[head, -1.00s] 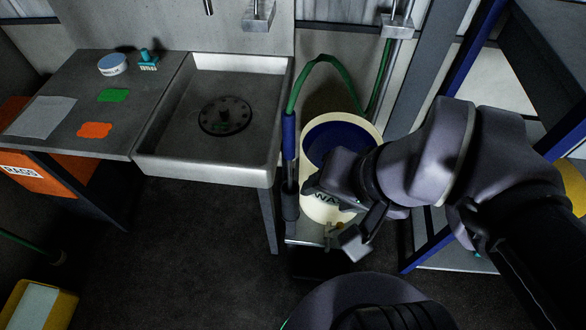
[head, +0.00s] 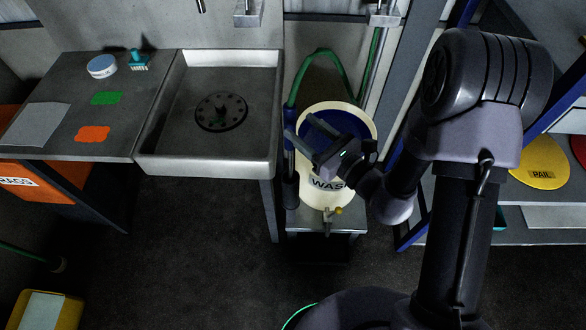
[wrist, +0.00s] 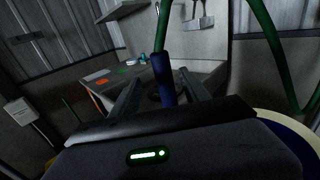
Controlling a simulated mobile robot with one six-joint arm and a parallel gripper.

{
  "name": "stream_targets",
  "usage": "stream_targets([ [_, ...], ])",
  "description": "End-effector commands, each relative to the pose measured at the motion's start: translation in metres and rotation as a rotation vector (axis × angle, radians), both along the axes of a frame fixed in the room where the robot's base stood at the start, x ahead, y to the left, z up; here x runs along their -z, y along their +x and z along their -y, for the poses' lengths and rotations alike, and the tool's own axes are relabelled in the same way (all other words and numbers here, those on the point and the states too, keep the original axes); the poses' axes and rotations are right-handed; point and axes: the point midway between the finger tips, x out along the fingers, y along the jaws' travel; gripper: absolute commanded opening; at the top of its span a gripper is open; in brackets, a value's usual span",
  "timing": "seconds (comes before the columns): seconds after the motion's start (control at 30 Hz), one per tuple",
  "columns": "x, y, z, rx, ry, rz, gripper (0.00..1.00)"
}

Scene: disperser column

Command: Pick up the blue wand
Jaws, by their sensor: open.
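The blue wand (head: 288,162) stands upright at the left side of the cream wash bucket (head: 355,118), with a green hose (head: 327,54) looping from its top. In the head view, my gripper partly covers it. In the wrist view, the blue wand (wrist: 163,72) shows upright between the two fingers, near their tips. My gripper (head: 298,126) is open and points left across the bucket toward the wand. The gripper (wrist: 160,79) also shows in the wrist view. I cannot tell whether either finger touches the wand.
A grey sink (head: 264,160) lies just left of the wand. A side counter (head: 62,84) holds a round tin, a teal brush and flat cloths. The bucket stands on a small metal stand (head: 355,222) with a tap above it. Shelving with a yellow PAIL disc (head: 540,165) is at right.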

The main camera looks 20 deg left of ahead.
Motion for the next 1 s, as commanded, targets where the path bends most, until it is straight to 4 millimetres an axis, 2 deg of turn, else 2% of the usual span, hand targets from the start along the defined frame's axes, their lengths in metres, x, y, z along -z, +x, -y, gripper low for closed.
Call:
stream_targets([
  [0.1,0.0,0.012,-0.021,-0.003,0.0,0.002,0.54],
  [0.27,0.001,0.021,-0.034,-0.002,-0.001,0.001,0.54],
  [0.5,0.003,0.047,-0.069,-0.003,0.0,0.002,0.54],
  [0.77,0.001,0.051,-0.074,-0.001,0.001,-0.001,0.54],
  [1.0,0.001,0.05,-0.074,-0.001,0.0,0.0,0.08],
])
